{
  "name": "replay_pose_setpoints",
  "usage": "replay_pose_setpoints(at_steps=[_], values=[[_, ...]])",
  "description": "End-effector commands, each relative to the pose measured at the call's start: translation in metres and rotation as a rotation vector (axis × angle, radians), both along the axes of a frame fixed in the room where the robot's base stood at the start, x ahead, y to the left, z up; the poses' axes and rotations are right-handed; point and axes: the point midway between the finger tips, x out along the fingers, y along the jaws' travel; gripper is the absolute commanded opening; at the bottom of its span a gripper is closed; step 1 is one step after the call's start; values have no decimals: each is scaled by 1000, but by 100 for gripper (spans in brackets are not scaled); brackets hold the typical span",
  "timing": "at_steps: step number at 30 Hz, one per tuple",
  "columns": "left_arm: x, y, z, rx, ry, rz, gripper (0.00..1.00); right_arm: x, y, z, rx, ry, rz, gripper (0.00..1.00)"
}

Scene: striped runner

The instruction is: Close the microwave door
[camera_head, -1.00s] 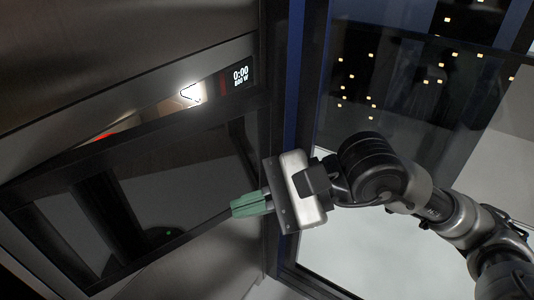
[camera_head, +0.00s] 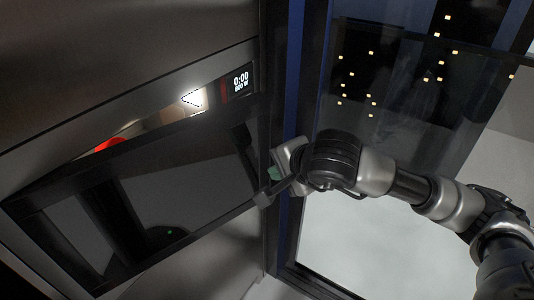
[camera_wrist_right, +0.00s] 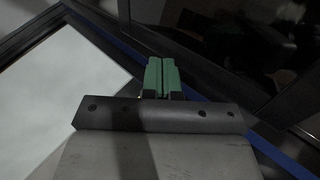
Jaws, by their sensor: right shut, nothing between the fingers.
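The microwave (camera_head: 130,95) fills the left of the head view, built into a wall and seen tilted. Its dark glass door (camera_head: 185,175) has a black frame and lies close to the front; whether it is fully flush I cannot tell. My right gripper (camera_head: 274,175) is at the door's right edge, with one green finger partly showing and the rest hidden by my wrist. In the right wrist view, its green fingers (camera_wrist_right: 161,75) are together, with nothing between them. Contact with the door is not clear. My left gripper is out of view.
A control strip with a lit display (camera_head: 240,80) runs above the door. A dark upright frame with a blue edge (camera_head: 295,80) stands right of the microwave. Beyond it is a glass pane (camera_head: 375,245) with a pale area.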

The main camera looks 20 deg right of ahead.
Motion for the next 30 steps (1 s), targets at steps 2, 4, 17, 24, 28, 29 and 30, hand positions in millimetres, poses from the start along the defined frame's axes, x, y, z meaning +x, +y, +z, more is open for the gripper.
replay_pose_setpoints(at_steps=[2,4,17,24,28,29,30], values=[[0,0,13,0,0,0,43,13,6,4,4,1,0,0],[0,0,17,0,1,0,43,22,9,3,1,1,0,0],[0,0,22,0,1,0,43,38,14,-1,2,0,1,0],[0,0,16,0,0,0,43,45,16,-3,2,1,13,0],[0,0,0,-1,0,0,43,67,23,-7,2,1,67,0],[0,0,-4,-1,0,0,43,74,26,-6,3,-1,84,0],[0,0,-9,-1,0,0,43,83,29,-6,3,-2,107,0]])
